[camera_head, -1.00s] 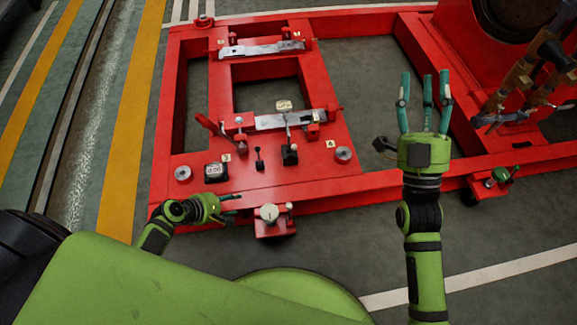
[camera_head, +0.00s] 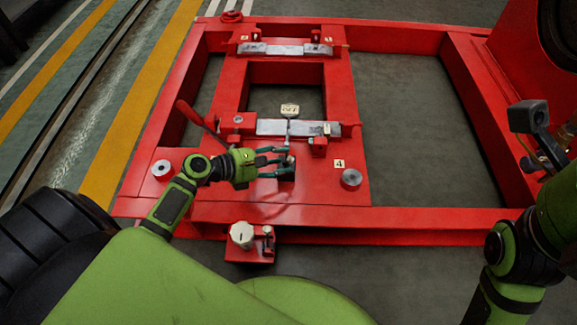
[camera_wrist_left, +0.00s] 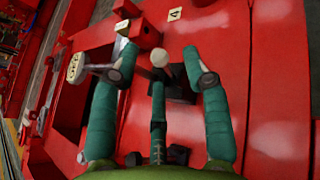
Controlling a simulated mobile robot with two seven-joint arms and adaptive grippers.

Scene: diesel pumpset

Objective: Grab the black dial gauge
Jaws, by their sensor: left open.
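My left gripper (camera_head: 280,164) is open over the plate. The black base also shows there (camera_wrist_left: 181,86). My right gripper's fingers are out of view.
The red frame (camera_head: 400,222) has metal posts at left (camera_head: 162,170) and right (camera_head: 351,179). A red-handled lever (camera_head: 200,118) stands behind my left wrist. A white knob (camera_head: 242,234) sits at the front edge.

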